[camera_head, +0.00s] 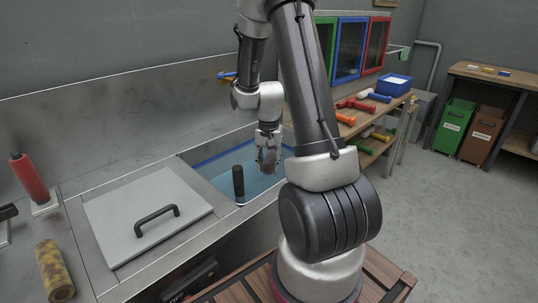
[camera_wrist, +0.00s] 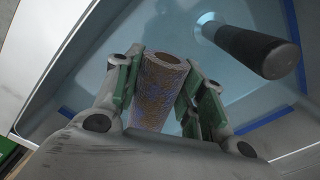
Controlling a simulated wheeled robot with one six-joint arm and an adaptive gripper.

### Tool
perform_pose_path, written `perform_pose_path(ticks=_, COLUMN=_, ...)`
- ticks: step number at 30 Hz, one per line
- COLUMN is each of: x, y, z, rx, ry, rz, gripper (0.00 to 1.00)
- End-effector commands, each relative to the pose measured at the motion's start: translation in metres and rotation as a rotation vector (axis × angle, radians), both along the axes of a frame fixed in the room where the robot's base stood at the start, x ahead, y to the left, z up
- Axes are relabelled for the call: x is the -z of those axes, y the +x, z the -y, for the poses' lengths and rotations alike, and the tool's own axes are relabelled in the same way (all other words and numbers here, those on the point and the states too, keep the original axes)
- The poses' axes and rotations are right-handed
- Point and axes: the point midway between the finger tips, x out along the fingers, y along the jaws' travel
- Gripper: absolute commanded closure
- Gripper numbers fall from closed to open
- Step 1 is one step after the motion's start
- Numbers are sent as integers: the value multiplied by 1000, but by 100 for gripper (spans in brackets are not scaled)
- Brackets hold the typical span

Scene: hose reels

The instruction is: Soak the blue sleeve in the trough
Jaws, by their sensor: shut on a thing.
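My gripper (camera_head: 268,160) is over the trough (camera_head: 214,178), low near the pale blue water (camera_head: 222,187). In the wrist view my gripper (camera_wrist: 157,85) has its green-padded fingers on both sides of a hollow sleeve (camera_wrist: 162,78), shut on it. The sleeve looks brown and speckled, with a bluish tint at its lower part in the picture. I cannot tell whether it touches the water. A dark upright post (camera_head: 238,182) stands in the trough left of my gripper; it also shows in the wrist view (camera_wrist: 258,50).
A grey lid (camera_head: 150,215) with a black handle lies left of the trough. A red sleeve (camera_head: 28,180) stands upright and a mottled yellow-brown sleeve (camera_head: 53,270) is at far left. A shelf at right holds a blue tray (camera_head: 391,85) and several coloured tools.

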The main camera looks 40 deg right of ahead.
Motion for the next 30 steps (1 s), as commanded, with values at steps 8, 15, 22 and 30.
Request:
perform_pose_path(ticks=8, x=38, y=-1, z=0, rx=0, ry=1, rz=-3, gripper=84)
perform_pose_path(ticks=15, x=70, y=-1, z=0, rx=0, ry=1, rz=-5, gripper=84)
perform_pose_path(ticks=22, x=100, y=-1, z=0, rx=0, ry=0, rz=-4, gripper=84)
perform_pose_path(ticks=30, x=131, y=-1, z=0, rx=0, ry=1, rz=-3, gripper=84)
